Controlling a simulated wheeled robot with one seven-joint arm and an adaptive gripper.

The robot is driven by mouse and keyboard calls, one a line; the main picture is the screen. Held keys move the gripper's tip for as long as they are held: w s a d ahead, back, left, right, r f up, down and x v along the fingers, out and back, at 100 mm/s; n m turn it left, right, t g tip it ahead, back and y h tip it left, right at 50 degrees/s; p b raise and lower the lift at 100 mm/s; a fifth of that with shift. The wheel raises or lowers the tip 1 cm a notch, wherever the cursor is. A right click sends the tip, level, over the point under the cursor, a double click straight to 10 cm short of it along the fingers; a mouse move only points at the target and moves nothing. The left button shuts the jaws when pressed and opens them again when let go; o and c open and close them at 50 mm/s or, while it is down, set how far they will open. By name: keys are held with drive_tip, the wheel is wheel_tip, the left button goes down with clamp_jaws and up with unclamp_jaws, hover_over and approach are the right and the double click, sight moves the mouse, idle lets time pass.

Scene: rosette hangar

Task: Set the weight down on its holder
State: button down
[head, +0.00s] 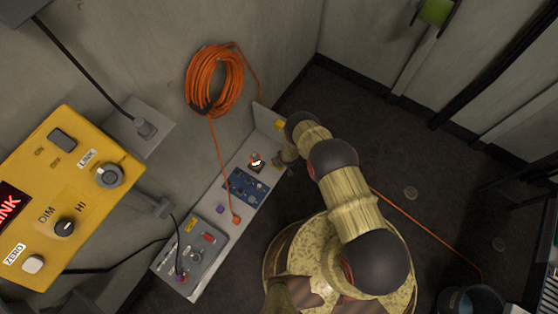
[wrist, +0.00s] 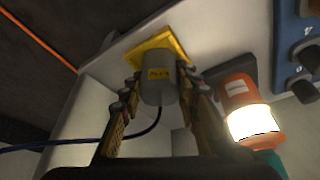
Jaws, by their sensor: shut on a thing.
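The weight is a grey cylinder with a yellow label (wrist: 158,88) in the wrist view. My gripper (wrist: 158,100) has one finger on each side of it and is shut on it. A yellow square holder (wrist: 151,45) lies directly beyond the weight on the pale shelf, and the weight overlaps it in the picture. I cannot tell whether the two touch. In the head view my gripper (head: 284,158) is at the far end of the shelf, and the weight is hidden there. A bit of yellow (head: 279,125) shows beside my wrist.
A lit orange-and-white lamp (wrist: 246,105) stands close to the right finger. A blue board (head: 244,187) lies on the shelf (head: 212,205), with a grey control box (head: 192,256) nearer. An orange cable coil (head: 213,80) hangs on the wall. A dark cable runs behind my fingers.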

drive_tip(key=shift+w, duration=0.1)
drive_tip(key=c, duration=1.6)
unclamp_jaws()
drive_tip(key=shift+o, duration=1.3)
drive_tip(key=shift+o, duration=0.5)
drive_tip(key=shift+s+d+r, duration=0.1)
drive_tip(key=shift+s+r, duration=0.2)
drive_tip(key=shift+r, duration=0.3)
drive_tip(key=v, duration=1)
drive_tip(key=shift+r, duration=0.25)
drive_tip(key=shift+s+d, duration=0.1)
drive_tip(key=shift+s, duration=0.15)
